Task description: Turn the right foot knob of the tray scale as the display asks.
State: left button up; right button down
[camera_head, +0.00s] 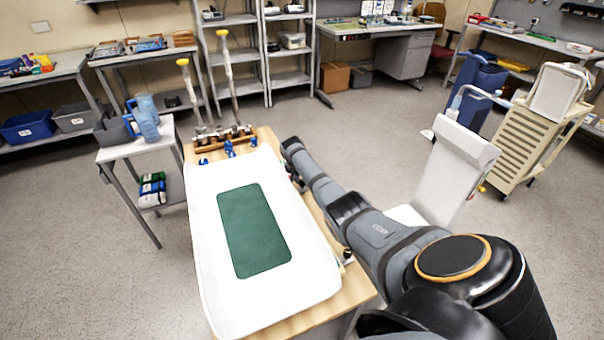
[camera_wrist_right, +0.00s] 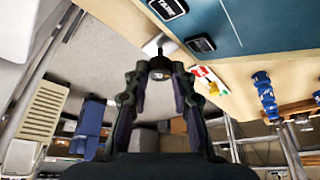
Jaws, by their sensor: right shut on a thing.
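The tray scale, a large white tray (camera_head: 320,270) with a green mat (camera_head: 254,230), lies on a wooden table. My right arm reaches along the tray's right side. My right gripper (camera_head: 293,155) is at the far right corner of the table, its fingertips hard to make out in the head view. In the right wrist view the fingers of my right gripper (camera_wrist_right: 159,85) are closed around a small dark foot knob (camera_wrist_right: 160,66). A small dark display (camera_wrist_right: 168,8) with blurred, unreadable text sits nearby on the blue-shaded side. My left gripper is not in view.
A wooden rack (camera_head: 222,142) with metal parts and blue clamps (camera_head: 230,148) stands at the table's far end. A small side table (camera_head: 140,150) with a blue jug (camera_head: 146,118) is at left. A beige cart (camera_head: 530,140) is at right. Open floor lies between.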

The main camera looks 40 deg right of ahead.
dwell(0.5)
jog(key=c, duration=1.1)
grip_release()
